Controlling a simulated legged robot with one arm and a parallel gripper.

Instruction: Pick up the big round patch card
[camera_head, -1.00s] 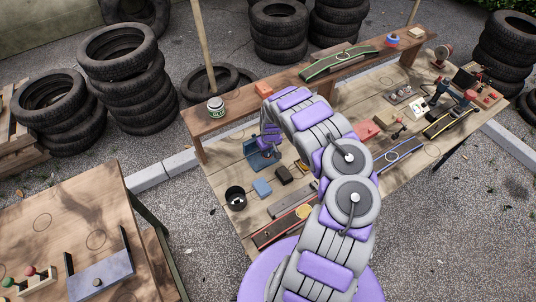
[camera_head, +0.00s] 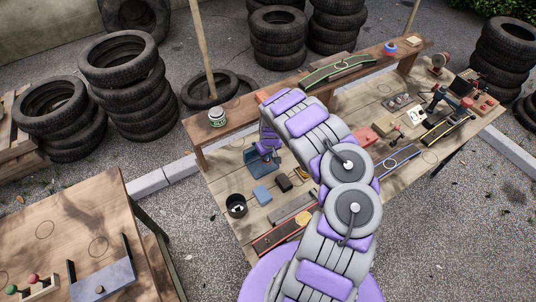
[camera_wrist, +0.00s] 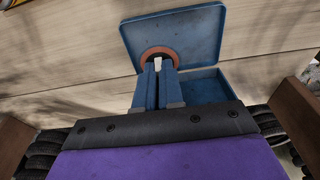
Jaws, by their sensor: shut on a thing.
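A round orange-brown patch card (camera_wrist: 158,52) shows in the wrist view, in front of the raised lid of an open blue case (camera_wrist: 203,30). A small white piece shows at its middle, between my fingertips. My gripper (camera_wrist: 159,68) has its two blue fingers close together and is shut on the card's near side. The fingers hide the card's lower part. I cannot tell whether the card still touches the case. In the head view my purple gripper (camera_head: 267,147) is over the blue case (camera_head: 258,163) on the wooden bench, and the card is not distinguishable.
A black cup (camera_head: 236,205), a small blue block (camera_head: 262,195) and a dark block (camera_head: 283,183) stand near the case. A raised shelf (camera_head: 240,110) with a jar (camera_head: 217,117) runs along the back. Another table (camera_head: 75,215) stands at the left.

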